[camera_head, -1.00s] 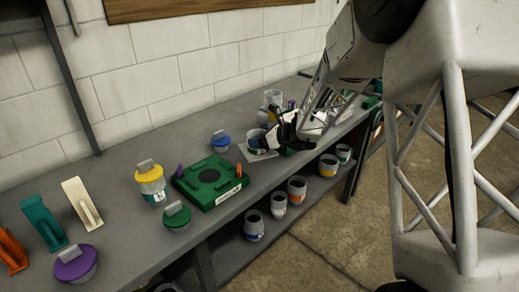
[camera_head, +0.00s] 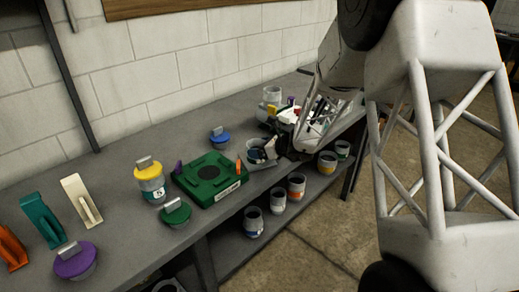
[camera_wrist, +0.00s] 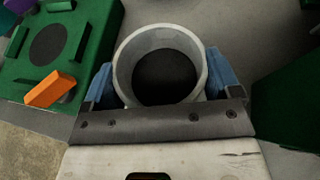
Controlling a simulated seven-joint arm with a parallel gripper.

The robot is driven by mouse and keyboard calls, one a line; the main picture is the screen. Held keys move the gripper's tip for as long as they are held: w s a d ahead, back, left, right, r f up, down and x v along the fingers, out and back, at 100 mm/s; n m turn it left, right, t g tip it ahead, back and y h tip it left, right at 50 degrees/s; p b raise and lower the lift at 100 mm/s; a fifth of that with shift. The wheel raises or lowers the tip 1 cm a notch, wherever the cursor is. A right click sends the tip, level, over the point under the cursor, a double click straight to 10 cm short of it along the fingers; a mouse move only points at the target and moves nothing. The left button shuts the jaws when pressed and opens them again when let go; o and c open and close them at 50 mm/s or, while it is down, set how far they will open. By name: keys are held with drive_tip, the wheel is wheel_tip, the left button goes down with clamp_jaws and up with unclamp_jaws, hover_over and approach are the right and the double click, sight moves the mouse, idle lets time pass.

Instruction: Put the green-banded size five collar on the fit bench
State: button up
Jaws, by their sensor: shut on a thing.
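My gripper (camera_head: 266,150) is shut on a round grey collar (camera_wrist: 120,70). In the wrist view (camera_wrist: 160,85) the blue finger pads lie on both sides of it, and I look down into its dark bore. Its outer band and any size mark are hidden. In the head view the arm partly covers it, and I cannot tell whether it touches the bench. A green fixture block (camera_head: 188,179) with a dark disc, an orange pin and a purple pin sits just left of the collar; it also shows in the wrist view (camera_wrist: 88,22). I cannot tell which thing is the fit bench.
A yellow-topped can (camera_head: 151,184) marked 5, with a teal band, stands left of the block. Green (camera_head: 175,213), blue (camera_head: 220,137) and purple (camera_head: 76,262) knobbed caps sit nearby. Several banded collars (camera_head: 253,222) stand on the lower shelf. Another green block (camera_wrist: 290,95) is right of my gripper.

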drive_tip(key=shift+f, duration=0.15)
drive_tip(key=o, duration=0.9)
drive_tip(key=shift+f, duration=0.15)
drive_tip(key=shift+o, duration=0.2)
drive_tip(key=v, duration=1.2)
drive_tip(key=shift+s+r, duration=0.1)
drive_tip(key=shift+r, duration=0.15)
